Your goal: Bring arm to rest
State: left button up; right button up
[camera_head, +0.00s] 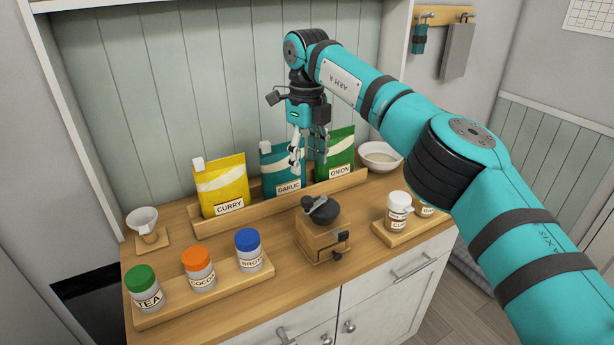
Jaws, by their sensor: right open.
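My right arm comes in from the right in teal and black. Its gripper (308,160) points down above the counter, in front of the teal garlic pouch (270,178) and the green onion pouch (344,146). The fingers are apart and I see nothing held between them. Whether the fingers touch either pouch I cannot tell. Both pouches stand upright with the yellow curry pouch (221,186) in a wooden rack (247,213). My left gripper is not in view.
A coffee grinder (323,236) stands mid-counter. Capped jars sit on a front-left wooden tray (240,285); more jars (398,208) are at the right, partly behind my arm. A white bowl (379,155) stands behind them. A white dripper (143,221) is at left.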

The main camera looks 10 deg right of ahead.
jog(key=shift+r, duration=0.55)
